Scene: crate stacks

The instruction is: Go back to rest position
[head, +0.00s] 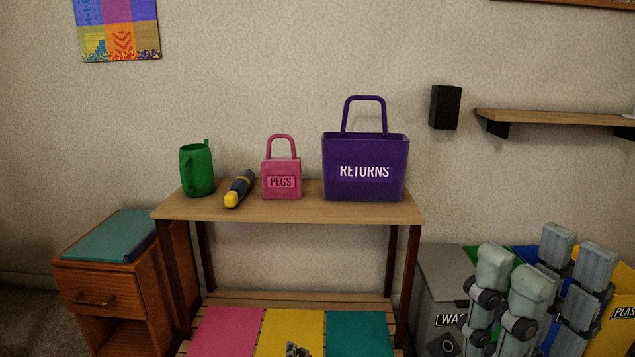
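My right gripper (543,268) stands at the lower right with its grey fingers pointing up. The fingers are spread with a gap between them, and I see nothing held there. It is in front of the bins and to the right of the wooden table (290,207), apart from the things on the table. The lower part of the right arm is cut off by the picture's edge. I cannot make out my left gripper in the head view.
On the table stand a green jug (197,170), a yellow-tipped torch (240,189), a pink PEGS basket (282,183) and a purple RETURNS basket (365,165). A wooden cabinet (110,290) is left, bins (445,275) right. A small grey thing (297,350) shows low in front.

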